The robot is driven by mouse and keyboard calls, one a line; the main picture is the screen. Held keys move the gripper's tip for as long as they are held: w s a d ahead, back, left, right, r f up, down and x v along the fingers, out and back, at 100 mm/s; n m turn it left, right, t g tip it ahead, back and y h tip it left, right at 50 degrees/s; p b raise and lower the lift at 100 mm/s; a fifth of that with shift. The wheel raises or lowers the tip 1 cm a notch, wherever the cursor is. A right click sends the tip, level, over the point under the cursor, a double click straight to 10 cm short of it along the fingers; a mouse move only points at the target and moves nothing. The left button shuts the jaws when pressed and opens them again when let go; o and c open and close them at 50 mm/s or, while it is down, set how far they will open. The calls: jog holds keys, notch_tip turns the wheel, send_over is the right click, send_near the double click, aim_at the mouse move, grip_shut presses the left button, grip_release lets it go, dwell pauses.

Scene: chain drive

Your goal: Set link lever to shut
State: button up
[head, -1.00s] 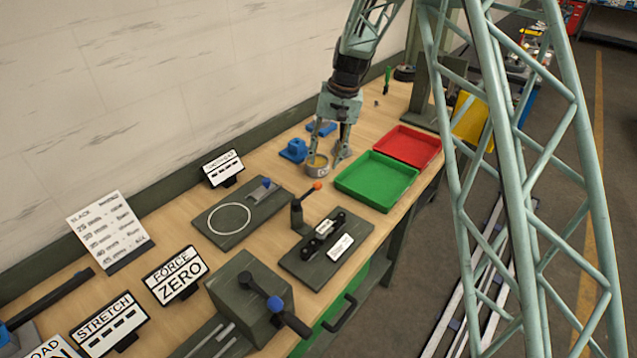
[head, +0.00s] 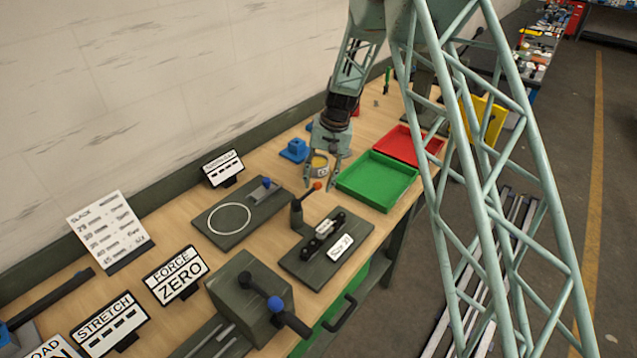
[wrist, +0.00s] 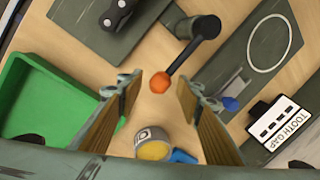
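A dark lever with an orange knob (head: 317,186) rises from a round dark post (head: 298,215) beside a plate carrying a short chain piece (head: 322,234). I take it to be the link lever; no label on it is readable. Its arm tilts up from the post toward the knob. My gripper (head: 324,176) hangs open just above and behind the knob in the head view. In the wrist view the orange knob (wrist: 160,82) shows between the two open fingertips, with the arm running up right to the post (wrist: 190,40). Whether the fingers touch the knob cannot be told.
A small can (head: 318,163) and a blue block (head: 295,150) stand behind my gripper. A green tray (head: 376,180) and a red tray (head: 412,143) lie to the right. A plate with a white ring (head: 229,218) and the tooth gap sign (head: 223,167) are to the left.

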jog(key=shift+f, duration=0.1)
jog(key=shift+c, duration=0.5)
jog(key=c, duration=1)
